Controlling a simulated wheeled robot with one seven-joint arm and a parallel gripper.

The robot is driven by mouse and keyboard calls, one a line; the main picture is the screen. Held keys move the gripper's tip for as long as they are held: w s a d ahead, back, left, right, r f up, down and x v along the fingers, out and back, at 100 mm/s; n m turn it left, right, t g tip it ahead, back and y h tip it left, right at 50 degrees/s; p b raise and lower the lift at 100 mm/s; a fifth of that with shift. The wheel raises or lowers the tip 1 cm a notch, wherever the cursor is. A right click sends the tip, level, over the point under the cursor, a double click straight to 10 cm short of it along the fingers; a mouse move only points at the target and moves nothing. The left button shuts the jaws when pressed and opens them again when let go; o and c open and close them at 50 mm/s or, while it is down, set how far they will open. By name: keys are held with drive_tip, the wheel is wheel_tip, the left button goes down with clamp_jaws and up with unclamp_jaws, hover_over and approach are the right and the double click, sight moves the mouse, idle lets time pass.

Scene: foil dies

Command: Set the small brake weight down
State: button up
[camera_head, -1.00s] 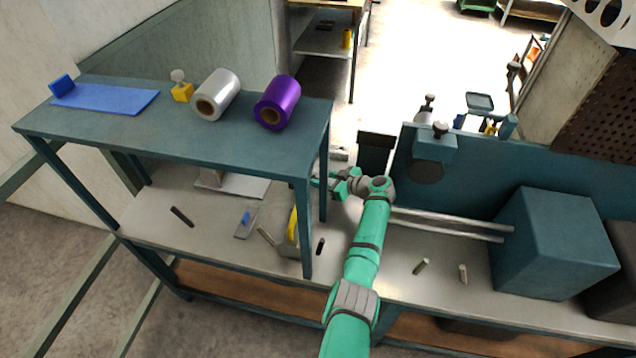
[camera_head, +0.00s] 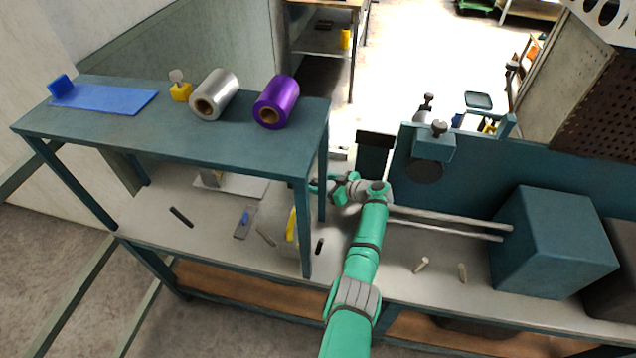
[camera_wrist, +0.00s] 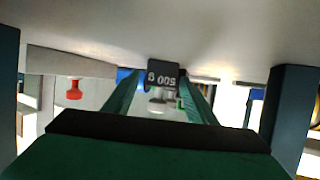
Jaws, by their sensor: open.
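The small brake weight (camera_wrist: 168,70) is a dark block whose "500 g" marking reads upside down in the wrist view. It is at the tips of my gripper (camera_wrist: 160,84), between the two green fingers, against the pale surface at the top of that picture. My gripper is open; I cannot tell whether a finger touches the weight. In the head view my gripper (camera_head: 322,187) is low over the bench, partly behind a leg of the teal rack. The weight cannot be made out in the head view.
The teal rack (camera_head: 150,135) stands over the bench (camera_head: 150,215) and bears a purple roll (camera_head: 277,103), a silver roll (camera_head: 215,95) and a blue plate (camera_head: 105,98). Two rails (camera_head: 450,225) run to a teal box (camera_head: 555,245) at right. Small rods lie on the bench front.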

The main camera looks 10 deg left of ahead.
drive_tip(key=shift+v, duration=3.75)
